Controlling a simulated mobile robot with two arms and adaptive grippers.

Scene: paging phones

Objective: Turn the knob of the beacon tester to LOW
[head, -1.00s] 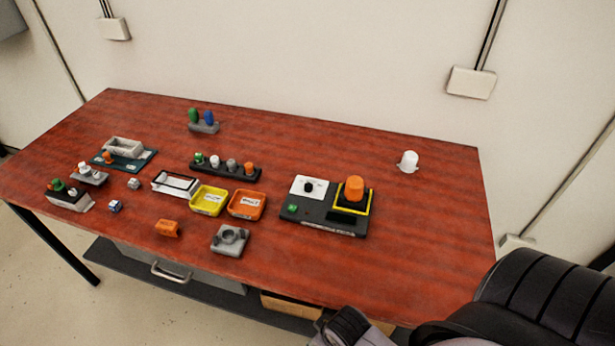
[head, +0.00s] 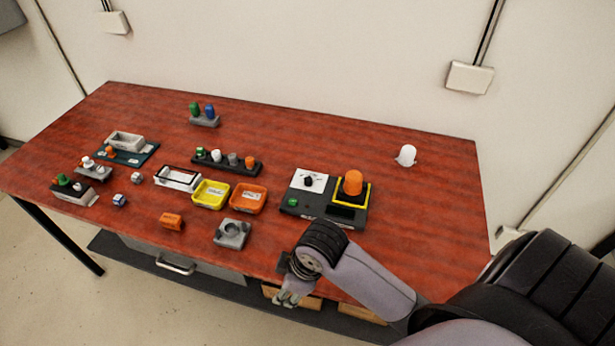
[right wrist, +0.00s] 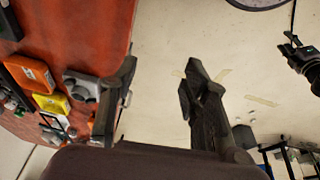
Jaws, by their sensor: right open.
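The beacon tester (head: 325,212) is a black box on the table, right of the trays. Its white dial panel (head: 318,176) carries a small black knob (head: 308,182); its markings and setting are too small to read. A green button (head: 293,202) sits in front, and an orange beacon (head: 353,182) stands in a yellow-framed square on the right. My right gripper (head: 283,296) is below and in front of the tester, at the table's front edge. In the right wrist view it (right wrist: 155,100) is open and empty. A dark jointed part (right wrist: 300,55) there may be my left gripper; its jaws are unclear.
A yellow tray (head: 211,195), an orange tray (head: 248,199) and a grey block (head: 232,234) lie left of the tester. A white cap-like piece (head: 406,155) stands at the back right. The table (head: 430,230) is clear right of the tester.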

